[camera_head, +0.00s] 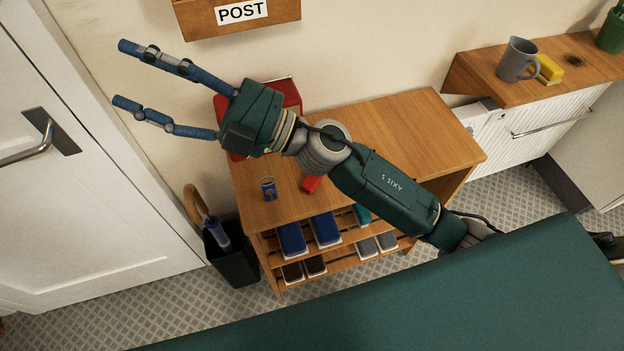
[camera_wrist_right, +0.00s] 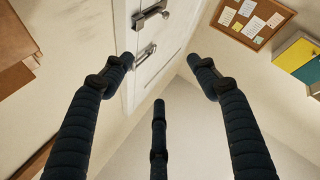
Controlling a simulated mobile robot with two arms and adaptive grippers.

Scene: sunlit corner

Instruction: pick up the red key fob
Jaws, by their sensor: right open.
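A small red object (camera_head: 311,184), seemingly the red key fob, lies on the wooden shoe cabinet's top (camera_head: 400,130), partly hidden beneath my right arm. My right gripper (camera_head: 121,75) is open and empty, raised high with its fingers pointing left toward the wall and door, well away from the red object. In the right wrist view my three blue-black fingers (camera_wrist_right: 160,80) are spread with nothing between them, and the red object does not show there. My left gripper is not in view.
A red box (camera_head: 285,92) stands behind my right gripper. A small blue item (camera_head: 268,188) sits near the cabinet's front left. Shoes (camera_head: 292,240) fill the shelves below. An umbrella stand (camera_head: 236,262) is at left. A mug (camera_head: 517,60) and sponge (camera_head: 549,68) stand at right.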

